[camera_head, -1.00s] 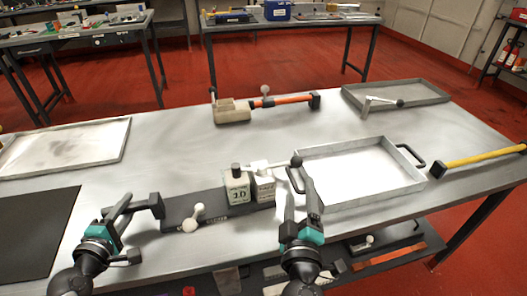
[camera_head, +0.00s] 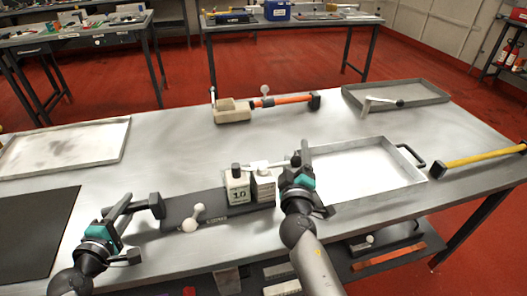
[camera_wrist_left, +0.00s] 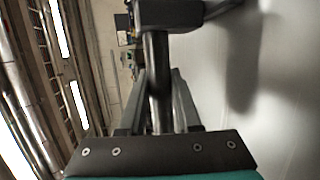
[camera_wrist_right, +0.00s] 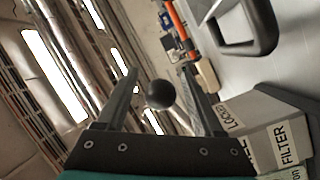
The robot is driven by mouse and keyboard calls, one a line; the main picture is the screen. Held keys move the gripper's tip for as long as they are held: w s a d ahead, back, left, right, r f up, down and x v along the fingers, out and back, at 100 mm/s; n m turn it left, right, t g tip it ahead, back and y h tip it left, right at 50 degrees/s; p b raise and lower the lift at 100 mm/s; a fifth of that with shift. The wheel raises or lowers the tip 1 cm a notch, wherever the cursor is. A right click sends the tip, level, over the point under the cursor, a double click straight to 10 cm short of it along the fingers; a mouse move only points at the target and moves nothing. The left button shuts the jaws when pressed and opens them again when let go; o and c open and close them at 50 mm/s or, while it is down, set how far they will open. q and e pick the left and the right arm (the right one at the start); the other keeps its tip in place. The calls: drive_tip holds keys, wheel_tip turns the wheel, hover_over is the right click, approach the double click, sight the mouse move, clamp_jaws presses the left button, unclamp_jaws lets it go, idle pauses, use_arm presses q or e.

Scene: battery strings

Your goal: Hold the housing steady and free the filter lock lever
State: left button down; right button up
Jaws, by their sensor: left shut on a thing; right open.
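The housing is a long dark base (camera_head: 220,208) with two pale blocks at its right end; the right wrist view shows a block labelled FILTER and LOCK (camera_wrist_right: 262,125). The pale lock lever (camera_head: 270,164) lies across the top of the blocks and points right. It ends in a dark ball knob (camera_head: 295,160), which also shows in the right wrist view (camera_wrist_right: 160,95). My left gripper (camera_head: 152,203) is shut on the dark handle (camera_wrist_left: 158,80) at the housing's left end. My right gripper (camera_head: 302,156) is open at the knob, which appears between its fingers; contact is unclear.
A shallow tray (camera_head: 415,176) with dark handles stands right of the housing. Behind are a beige block with an orange-handled tool (camera_head: 285,101) and another tray (camera_head: 425,98). A yellow bar (camera_head: 480,160) lies at right. The table's middle is clear.

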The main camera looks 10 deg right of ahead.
drive_tip(key=shift+w+d, duration=0.2)
drive_tip(key=shift+w, duration=0.3)
clamp_jaws()
idle(0.3)
drive_tip(key=shift+r, duration=0.1)
idle(0.7)
